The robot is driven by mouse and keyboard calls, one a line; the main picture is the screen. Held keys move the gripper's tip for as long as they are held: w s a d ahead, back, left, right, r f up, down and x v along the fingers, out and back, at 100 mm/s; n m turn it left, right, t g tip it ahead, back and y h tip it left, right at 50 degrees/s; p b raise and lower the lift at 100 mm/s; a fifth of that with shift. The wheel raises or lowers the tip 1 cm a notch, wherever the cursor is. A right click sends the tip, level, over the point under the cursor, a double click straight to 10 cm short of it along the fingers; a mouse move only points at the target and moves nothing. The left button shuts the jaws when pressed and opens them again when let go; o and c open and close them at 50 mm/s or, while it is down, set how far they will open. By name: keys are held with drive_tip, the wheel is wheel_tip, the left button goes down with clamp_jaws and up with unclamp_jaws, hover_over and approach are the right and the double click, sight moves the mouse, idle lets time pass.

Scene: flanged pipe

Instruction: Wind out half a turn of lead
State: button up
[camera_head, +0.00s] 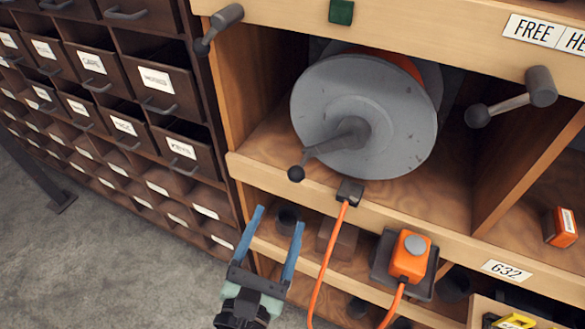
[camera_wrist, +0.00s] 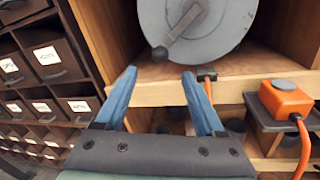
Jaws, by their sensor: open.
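A grey cable reel (camera_head: 330,95) sits in an open shelf compartment, with orange lead (camera_head: 400,66) showing behind its front disc. A dark crank handle (camera_head: 330,142) runs from the reel's hub down to the left and ends in a round knob (camera_head: 296,173). The orange lead (camera_head: 328,255) hangs from a dark guide block (camera_head: 350,192) on the shelf edge. My gripper (camera_head: 279,215) is open and empty, below and in front of the reel. In the wrist view the reel (camera_wrist: 190,25) and crank (camera_wrist: 175,35) lie beyond my open fingers (camera_wrist: 160,72).
An orange plug or socket (camera_head: 409,255) sits on a dark bracket right of the hanging lead. Dark lever handles (camera_head: 220,25) stick out at upper left and upper right (camera_head: 515,97). Labelled drawers (camera_head: 95,75) stand at left. An orange box (camera_head: 561,227) lies at right.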

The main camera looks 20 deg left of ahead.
sight(294, 180)
drive_tip(key=w+p, duration=0.1)
drive_tip(key=w, duration=0.3)
drive_tip(key=w+a, duration=0.1)
drive_tip(key=w, duration=0.3)
drive_tip(key=w+p, duration=0.1)
drive_tip(key=w, duration=0.3)
drive_tip(key=shift+a+p, duration=0.25)
drive_tip(key=shift+p, duration=0.1)
clamp_jaws()
idle(0.8)
